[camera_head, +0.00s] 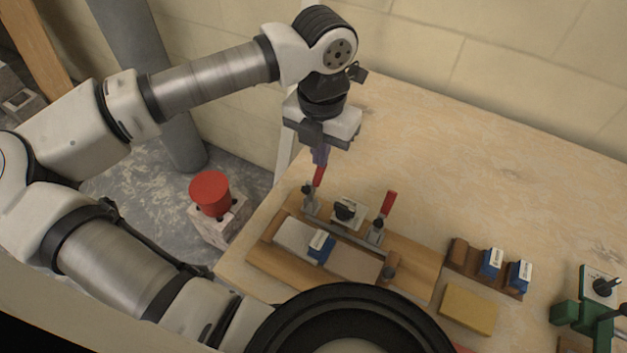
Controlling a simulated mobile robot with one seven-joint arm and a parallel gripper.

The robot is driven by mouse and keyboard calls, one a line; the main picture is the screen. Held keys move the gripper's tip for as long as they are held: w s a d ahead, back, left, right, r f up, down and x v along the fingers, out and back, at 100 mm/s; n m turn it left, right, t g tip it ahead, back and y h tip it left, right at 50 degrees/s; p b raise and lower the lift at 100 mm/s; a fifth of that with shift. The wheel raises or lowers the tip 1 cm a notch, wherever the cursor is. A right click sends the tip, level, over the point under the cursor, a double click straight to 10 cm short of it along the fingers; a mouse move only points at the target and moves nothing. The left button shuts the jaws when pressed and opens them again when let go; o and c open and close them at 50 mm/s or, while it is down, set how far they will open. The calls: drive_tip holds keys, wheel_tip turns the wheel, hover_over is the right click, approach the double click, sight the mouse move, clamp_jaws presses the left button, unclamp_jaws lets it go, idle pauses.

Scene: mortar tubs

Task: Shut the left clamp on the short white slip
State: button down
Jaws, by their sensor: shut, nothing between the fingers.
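The left clamp (310,199) stands at the back left of a wooden board, with its red handle (319,176) pointing up. My gripper (320,156) points down, directly above this handle, with its fingers shut and empty. The fingertips are at or just above the handle's top; I cannot tell whether they touch. A pale white slip (290,235) lies on the board's left part, in front of the left clamp. A second clamp (377,231) to the right also has its red handle (388,203) raised.
A blue block with a white label (320,250) sits on the wooden board (417,272). A dark knob (346,209) stands between the clamps. A rack with blue blocks (490,264), a yellow block (468,307) and a green fixture (590,312) are to the right. The back of the table is clear.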

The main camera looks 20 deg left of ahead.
drive_tip(key=shift+f, duration=0.1)
drive_tip(key=shift+w+d+f+b, duration=0.1)
drive_tip(key=shift+w+f+b, duration=0.55)
drive_tip(key=shift+b, duration=0.5)
drive_tip(key=shift+f, duration=0.15)
drive_tip(key=shift+w+f+b, duration=0.2)
drive_tip(key=shift+f+b, duration=0.5)
drive_tip(key=shift+b, duration=0.25)
drive_tip(key=shift+r+p, duration=1.65)
drive_tip(key=shift+r, duration=1.95)
drive_tip(key=shift+f, duration=0.1)
